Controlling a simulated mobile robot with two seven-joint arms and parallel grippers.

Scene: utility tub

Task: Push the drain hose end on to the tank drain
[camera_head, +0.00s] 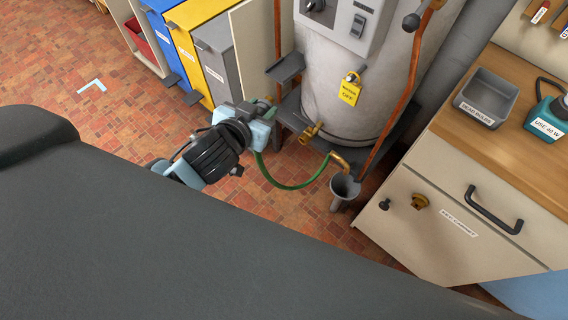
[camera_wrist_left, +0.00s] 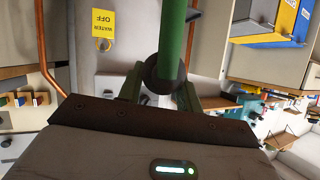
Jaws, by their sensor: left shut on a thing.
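The green drain hose (camera_head: 290,187) hangs in a loop between my left gripper (camera_head: 263,116) and a brass elbow over a grey funnel. My left gripper is shut on the hose end; in the left wrist view the gripper (camera_wrist_left: 160,98) holds the green hose (camera_wrist_left: 174,30) near a dark round collar (camera_wrist_left: 165,72). The hose end is mostly hidden by the gripper in the head view. The brass tank drain (camera_head: 312,132) sticks out low on the grey tank (camera_head: 352,95), to the right of my gripper and apart from it. My right gripper is not in view.
The grey funnel (camera_head: 345,188) stands on the floor below the tank. A yellow tag (camera_head: 349,92) hangs on the tank. A copper pipe (camera_head: 400,90) runs down beside it. A wooden-topped cabinet (camera_head: 450,210) stands right; coloured bins (camera_head: 196,50) stand back left.

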